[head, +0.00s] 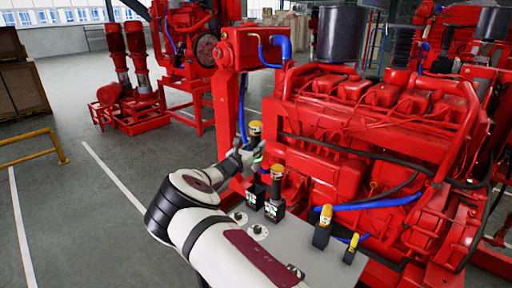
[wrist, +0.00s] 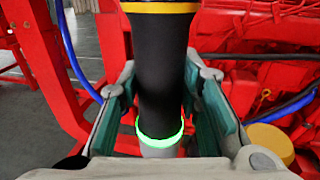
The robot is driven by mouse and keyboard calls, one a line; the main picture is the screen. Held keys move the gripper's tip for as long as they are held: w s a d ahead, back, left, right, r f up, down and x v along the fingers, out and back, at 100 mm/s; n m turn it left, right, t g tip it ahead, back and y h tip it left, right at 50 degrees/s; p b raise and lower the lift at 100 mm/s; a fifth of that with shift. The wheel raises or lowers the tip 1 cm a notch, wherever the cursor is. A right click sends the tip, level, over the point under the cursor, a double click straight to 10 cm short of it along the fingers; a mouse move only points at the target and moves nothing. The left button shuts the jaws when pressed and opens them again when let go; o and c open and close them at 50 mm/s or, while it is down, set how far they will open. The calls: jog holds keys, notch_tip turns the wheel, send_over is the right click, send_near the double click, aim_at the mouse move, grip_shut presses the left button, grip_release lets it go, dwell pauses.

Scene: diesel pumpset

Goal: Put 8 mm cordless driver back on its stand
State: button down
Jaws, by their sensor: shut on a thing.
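My gripper (head: 250,151) is shut on a cordless driver (head: 255,129), a black upright cylinder with a yellow band near its top. In the wrist view the held driver (wrist: 161,70) stands between the two teal-padded fingers, with a glowing green ring low on its body. Its lower end is hidden by my gripper. A second black and yellow driver (head: 277,183) stands upright in a dark holder (head: 274,209) on the grey table (head: 290,240). I cannot read any size marks.
Two smaller yellow-topped tools (head: 323,222) stand in dark holders at the table's right. A red engine (head: 350,120) with blue hoses rises close behind the table. A red post (head: 227,120) stands near my gripper. A yellow round top (wrist: 268,140) is close by the right finger.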

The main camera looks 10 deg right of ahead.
aim_at(255, 179)
jog(key=shift+f+b, duration=1.5)
jog(key=shift+f, duration=4.85)
jog(key=shift+f+b, duration=0.4)
jog(key=shift+f, duration=0.55)
jog(key=c, duration=1.1)
grip_release()
jog(key=shift+s+f, duration=0.1)
jog(key=shift+f, duration=0.1)
jog(key=shift+a, duration=0.1)
jog(key=v, duration=1.2)
jog(key=shift+r, duration=0.1)
